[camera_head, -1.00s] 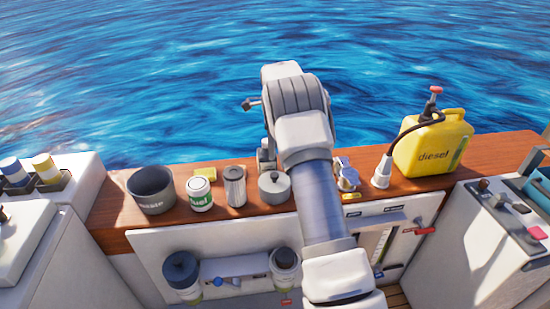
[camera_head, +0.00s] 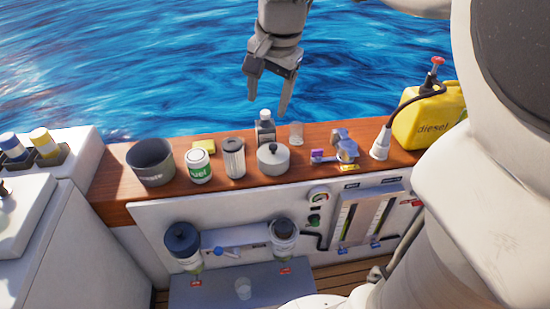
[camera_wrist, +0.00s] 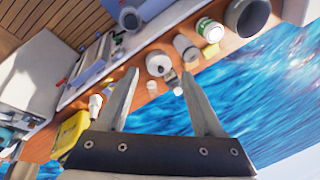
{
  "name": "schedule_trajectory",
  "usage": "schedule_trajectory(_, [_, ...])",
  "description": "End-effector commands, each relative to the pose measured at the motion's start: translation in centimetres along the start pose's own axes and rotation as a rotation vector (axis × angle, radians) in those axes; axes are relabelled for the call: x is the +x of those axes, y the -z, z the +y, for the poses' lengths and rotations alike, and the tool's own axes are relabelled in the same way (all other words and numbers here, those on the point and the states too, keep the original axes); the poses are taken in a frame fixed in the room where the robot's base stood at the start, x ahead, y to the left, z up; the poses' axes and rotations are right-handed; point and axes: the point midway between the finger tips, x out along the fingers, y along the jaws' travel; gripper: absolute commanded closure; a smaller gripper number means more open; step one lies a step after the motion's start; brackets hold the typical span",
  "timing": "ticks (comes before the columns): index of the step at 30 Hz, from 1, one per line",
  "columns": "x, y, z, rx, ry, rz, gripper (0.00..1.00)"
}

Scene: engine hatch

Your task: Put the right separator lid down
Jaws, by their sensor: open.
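The right separator (camera_head: 283,240) is on the white front panel, with a dark ring around a pale top. I cannot tell for sure whether its lid is on it. The left separator (camera_head: 182,245) has a dark round top. A round grey lidded piece with a black knob (camera_head: 273,158) stands on the wooden shelf; I cannot tell whether it is the separator lid. It also shows in the wrist view (camera_wrist: 158,64). My gripper (camera_head: 268,101) is open and empty, pointing down above the shelf's back edge. Its spread fingers show in the wrist view (camera_wrist: 160,74).
The shelf (camera_head: 110,205) also holds a dark pot (camera_head: 150,162), a green-white can (camera_head: 198,166), a filter (camera_head: 233,158), a bottle (camera_head: 265,128), a clear cup (camera_head: 296,133) and a yellow diesel can (camera_head: 428,120).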

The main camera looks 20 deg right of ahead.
Motion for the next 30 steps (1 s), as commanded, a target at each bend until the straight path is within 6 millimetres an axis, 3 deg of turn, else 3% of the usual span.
schedule_trajectory(1, [-1.1, -1.6, 0.9, -0.077, 0.018, 0.017, 0.32])
schedule_trajectory(6, [-2.6, -6.5, 4.2, -0.356, 0.050, 0.069, 0.32])
schedule_trajectory(15, [-2.2, -12.8, 9.7, -0.759, 0.060, 0.165, 0.32])
schedule_trajectory(21, [-1.6, -14.1, 11.0, -0.861, 0.057, 0.189, 0.32])
schedule_trajectory(30, [-1.7, -14.2, 11.0, -0.867, 0.058, 0.189, 0.32])
